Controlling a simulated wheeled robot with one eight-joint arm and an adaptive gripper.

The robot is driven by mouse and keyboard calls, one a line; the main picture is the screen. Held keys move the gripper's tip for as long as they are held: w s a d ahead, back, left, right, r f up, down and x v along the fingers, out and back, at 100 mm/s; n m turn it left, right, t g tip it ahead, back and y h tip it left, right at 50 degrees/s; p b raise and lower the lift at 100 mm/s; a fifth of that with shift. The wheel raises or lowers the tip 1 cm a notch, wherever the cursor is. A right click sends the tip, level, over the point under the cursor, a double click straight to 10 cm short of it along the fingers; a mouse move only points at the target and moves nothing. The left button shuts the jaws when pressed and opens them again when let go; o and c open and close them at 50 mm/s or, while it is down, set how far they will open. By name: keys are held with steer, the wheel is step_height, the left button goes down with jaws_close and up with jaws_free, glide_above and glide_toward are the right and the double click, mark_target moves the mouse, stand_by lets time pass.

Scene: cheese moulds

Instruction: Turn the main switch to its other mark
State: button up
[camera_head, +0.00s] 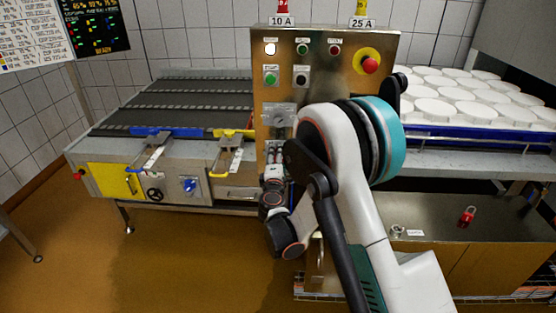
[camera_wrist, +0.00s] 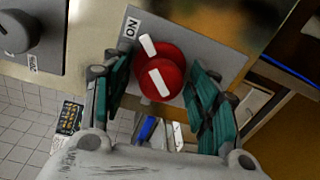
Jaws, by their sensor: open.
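The main switch (camera_wrist: 172,75) is a round red knob with white bars, on a grey plate (camera_wrist: 205,52) marked ON near its upper left in the wrist view. One white bar lies on the nearer red part and another on the red part behind it. My gripper (camera_wrist: 157,74) is open, with a teal-padded finger on each side of the knob. I cannot tell whether either finger touches it. In the head view my gripper (camera_head: 275,163) is at the lower part of the steel control panel (camera_head: 315,85), and the red knob is hidden behind my arm.
A grey dial (camera_head: 279,116) sits above my gripper; it also shows in the wrist view (camera_wrist: 22,32). The panel carries push buttons and a red emergency stop (camera_head: 370,65). A conveyor (camera_head: 190,98) is at left, white moulds (camera_head: 445,108) at right. A red padlock (camera_head: 467,215) is at lower right.

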steer(key=s, duration=0.7)
steer(key=shift+s, duration=0.25)
steer(key=shift+a+r, duration=0.1)
steer(key=s+d+r+m+g+h, duration=0.1)
steer(key=s+d+r+m+g, duration=0.2)
steer(key=d, duration=0.5)
steer(key=s+d+r+m+h+p, duration=0.1)
steer(key=s+d+r+m, duration=0.2)
steer(key=d+r, duration=0.35)
steer(key=s+d+r+m+g+h, duration=0.1)
steer(key=s+d+r+m+g, duration=0.2)
steer(key=d, duration=0.5)
steer(key=s+d+f+m+g+y+b, duration=0.1)
steer(key=s+m+g+y, duration=0.2)
steer(key=s+m, duration=0.7)
steer(key=s+g, duration=0.1)
steer(key=s, duration=1.7)
steer(key=shift+g+y, duration=0.3)
